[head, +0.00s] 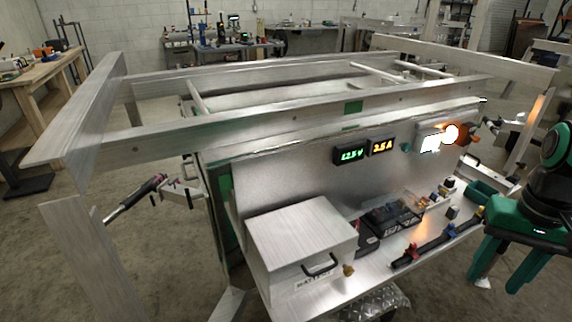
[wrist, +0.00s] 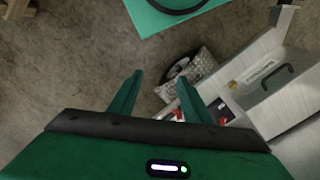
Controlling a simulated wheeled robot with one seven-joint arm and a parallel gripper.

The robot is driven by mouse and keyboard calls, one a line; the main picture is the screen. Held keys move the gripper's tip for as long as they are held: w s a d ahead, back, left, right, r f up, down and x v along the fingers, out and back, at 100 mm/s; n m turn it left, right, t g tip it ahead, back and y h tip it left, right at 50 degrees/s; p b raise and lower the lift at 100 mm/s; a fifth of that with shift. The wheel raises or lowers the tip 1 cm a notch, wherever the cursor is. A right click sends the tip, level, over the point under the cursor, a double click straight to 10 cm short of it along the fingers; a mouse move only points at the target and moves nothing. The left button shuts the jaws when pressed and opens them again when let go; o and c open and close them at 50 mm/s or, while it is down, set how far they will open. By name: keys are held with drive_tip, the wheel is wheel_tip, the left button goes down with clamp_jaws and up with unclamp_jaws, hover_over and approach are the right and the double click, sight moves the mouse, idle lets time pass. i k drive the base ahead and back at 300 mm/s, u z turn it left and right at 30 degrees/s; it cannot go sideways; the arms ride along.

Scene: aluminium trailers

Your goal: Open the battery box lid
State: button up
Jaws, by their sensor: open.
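The battery box (head: 290,285) is a brushed-metal box on the trailer shelf, at the lower middle of the head view. Its flat lid (head: 298,228) is down. A dark handle (head: 320,266) is on the front face, above a printed label. In the wrist view the label and the handle (wrist: 278,82) show at the right. My gripper (head: 495,284) is open and empty, at the right of the head view, well apart from the box. In the wrist view its green fingers (wrist: 161,78) point away from the handle, which lies to their right.
The shelf (head: 335,292) also carries a dark battery (head: 395,215), a bar with red and blue clamps (head: 438,244) and small knobs. A panel with lit displays (head: 351,155) stands behind. Metal rails (head: 270,118) run above. Bare floor is open in front.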

sight(286, 242)
drive_tip(key=z, duration=1.25)
drive_tip(key=k, duration=0.4)
drive_tip(key=u, duration=0.75)
